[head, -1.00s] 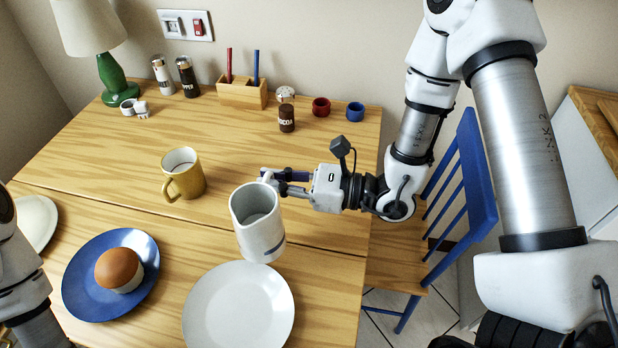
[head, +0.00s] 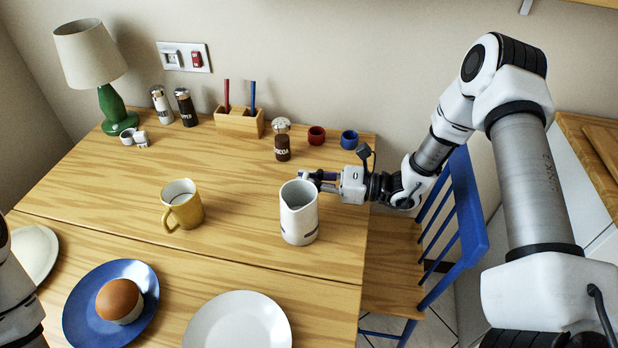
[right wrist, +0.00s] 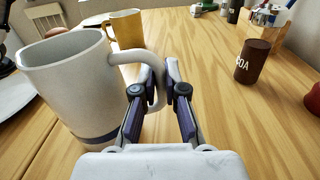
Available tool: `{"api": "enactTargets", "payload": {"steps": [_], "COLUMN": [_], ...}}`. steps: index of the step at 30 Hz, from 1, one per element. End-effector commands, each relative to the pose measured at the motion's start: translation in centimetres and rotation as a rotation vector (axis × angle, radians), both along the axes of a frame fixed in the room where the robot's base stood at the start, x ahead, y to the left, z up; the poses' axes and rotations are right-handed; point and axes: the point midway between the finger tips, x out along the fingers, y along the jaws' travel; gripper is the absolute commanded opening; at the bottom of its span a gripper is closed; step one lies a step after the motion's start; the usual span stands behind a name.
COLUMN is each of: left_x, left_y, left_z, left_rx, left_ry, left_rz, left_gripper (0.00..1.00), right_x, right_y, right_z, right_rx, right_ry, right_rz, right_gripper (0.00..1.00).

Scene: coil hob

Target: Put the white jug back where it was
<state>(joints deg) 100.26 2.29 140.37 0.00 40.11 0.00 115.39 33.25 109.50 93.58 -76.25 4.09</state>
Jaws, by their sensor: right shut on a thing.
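The white jug (head: 299,216) is upright at the right side of the wooden table (head: 110,180), with a dark band near its base. My right gripper (head: 318,180) is shut on the jug's handle from the right and far side. In the right wrist view the fingers (right wrist: 158,95) close on the handle of the jug (right wrist: 75,85). I cannot tell whether the jug's base touches the table or hangs just above it. My left gripper is out of view; only part of my left arm shows at the left edge.
A yellow mug (head: 183,205) stands left of the jug. A white plate (head: 238,325) and a blue plate (head: 75,310) with a bun (head: 119,299) lie nearer. The cocoa shaker (head: 282,140), a red cup (head: 316,135) and a blue cup (head: 349,139) stand behind. A blue chair (head: 470,220) is at right.

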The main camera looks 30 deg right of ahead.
Motion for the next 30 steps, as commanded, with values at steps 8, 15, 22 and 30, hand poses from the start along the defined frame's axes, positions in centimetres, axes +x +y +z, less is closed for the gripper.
{"api": "enactTargets", "payload": {"steps": [8,15,22,30], "left_x": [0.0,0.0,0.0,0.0], "left_y": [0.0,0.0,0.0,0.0], "left_z": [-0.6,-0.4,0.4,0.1], "left_rx": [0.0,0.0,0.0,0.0], "left_ry": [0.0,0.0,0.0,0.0], "left_rz": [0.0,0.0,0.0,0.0], "left_gripper": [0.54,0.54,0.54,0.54], "right_x": [0.0,0.0,0.0,-2.8], "right_y": [0.0,0.0,0.0,-4.3], "right_z": [-0.4,-0.3,0.5,0.2], "right_rx": [0.002,0.0,0.0,0.003], "right_ry": [-0.001,0.0,0.0,-0.002], "right_rz": [-0.001,-0.001,-0.001,-0.008], "right_gripper": [0.0,0.36,0.36,0.36]}}
